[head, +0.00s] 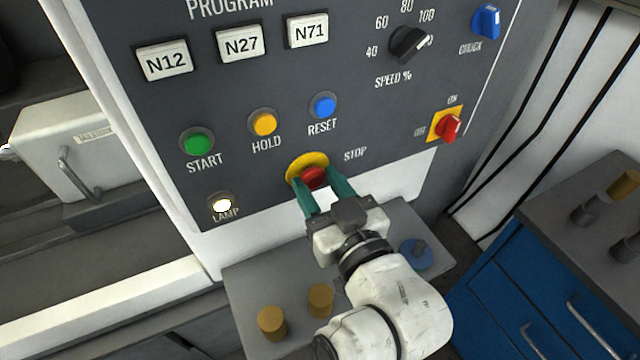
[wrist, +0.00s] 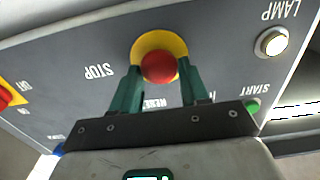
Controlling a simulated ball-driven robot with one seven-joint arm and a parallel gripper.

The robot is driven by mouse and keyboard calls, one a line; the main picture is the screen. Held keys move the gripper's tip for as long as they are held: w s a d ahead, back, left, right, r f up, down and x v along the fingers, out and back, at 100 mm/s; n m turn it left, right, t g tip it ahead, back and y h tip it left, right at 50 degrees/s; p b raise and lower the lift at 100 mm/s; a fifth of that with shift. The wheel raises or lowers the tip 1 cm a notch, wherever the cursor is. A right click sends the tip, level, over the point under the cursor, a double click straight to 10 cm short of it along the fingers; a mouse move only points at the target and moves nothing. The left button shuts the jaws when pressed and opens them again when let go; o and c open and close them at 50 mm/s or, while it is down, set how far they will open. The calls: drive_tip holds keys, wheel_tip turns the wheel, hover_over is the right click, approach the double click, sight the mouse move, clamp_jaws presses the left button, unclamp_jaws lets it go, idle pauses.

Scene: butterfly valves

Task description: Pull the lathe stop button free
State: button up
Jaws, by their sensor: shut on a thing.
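The red stop button (head: 314,178) sits on a round yellow backing plate (head: 306,162) low on the dark control panel, beside the word STOP. In the wrist view the red button (wrist: 159,67) shows in front of the yellow plate (wrist: 148,42). My gripper (head: 322,188) has its two green fingers on either side of the red button, shut on it. In the wrist view my gripper (wrist: 159,75) reaches up to the button from below. The fingers hide the button's sides, and I cannot tell whether it is pushed in or out.
Green START (head: 198,143), yellow HOLD (head: 263,123) and blue RESET (head: 323,106) buttons are above. A lit lamp (head: 222,204) is left, a red rotary switch (head: 449,128) right. A grey shelf below holds brass cylinders (head: 320,300) and a blue disc (head: 416,254).

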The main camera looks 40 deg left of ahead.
clamp_jaws()
drive_tip(key=shift+s+d+f+b, duration=0.1)
drive_tip(key=shift+d+f+b, duration=0.1)
drive_tip(key=shift+b, duration=0.15)
drive_tip(key=shift+s+d+r, duration=0.15)
drive_tip(key=shift+d, duration=0.15)
drive_tip(key=o, duration=0.6)
unclamp_jaws()
